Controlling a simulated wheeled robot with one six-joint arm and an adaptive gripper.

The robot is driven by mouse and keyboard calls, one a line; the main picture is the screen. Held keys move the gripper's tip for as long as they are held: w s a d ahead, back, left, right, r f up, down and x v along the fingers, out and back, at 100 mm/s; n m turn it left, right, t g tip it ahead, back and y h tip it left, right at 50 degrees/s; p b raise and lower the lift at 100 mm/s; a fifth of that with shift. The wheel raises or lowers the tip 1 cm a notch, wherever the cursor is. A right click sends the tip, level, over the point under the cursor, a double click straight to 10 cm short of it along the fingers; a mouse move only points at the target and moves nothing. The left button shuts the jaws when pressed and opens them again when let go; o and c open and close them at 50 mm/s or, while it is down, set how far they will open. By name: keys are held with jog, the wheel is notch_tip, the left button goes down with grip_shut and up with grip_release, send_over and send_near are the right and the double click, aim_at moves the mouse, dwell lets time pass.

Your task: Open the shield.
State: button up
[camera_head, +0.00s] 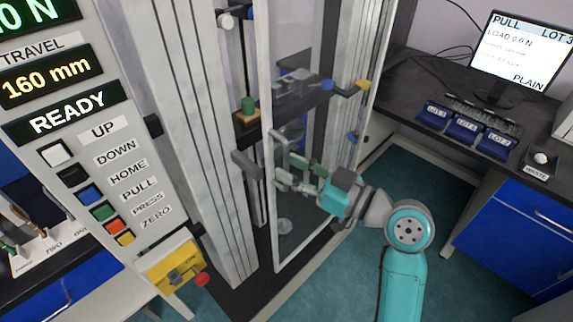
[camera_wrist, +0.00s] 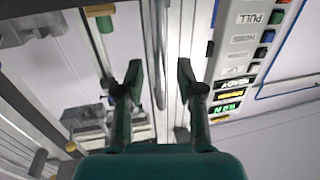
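The shield (camera_head: 293,235) is a clear panel in a pale upright frame at the front of the testing machine. It appears to stand across the machine's front. My gripper (camera_head: 284,172) is at the shield's left frame post, with its green fingers pointing left toward it. In the wrist view my gripper (camera_wrist: 160,85) has its fingers spread. A grey vertical bar (camera_wrist: 159,55), apparently the shield's handle, lies ahead between the fingertips, with gaps on both sides. Contact with the fingers does not show. Part of the shield is hidden behind my gripper in the head view.
The control panel (camera_head: 100,150) with its READY display and yellow stop box (camera_head: 172,265) stands left of the machine. A desk with a monitor (camera_head: 520,50), blue lot trays (camera_head: 467,130) and waste dish (camera_head: 540,160) is at right. Green floor lies open between.

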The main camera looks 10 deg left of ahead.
jog(key=shift+x, duration=0.95)
grip_shut()
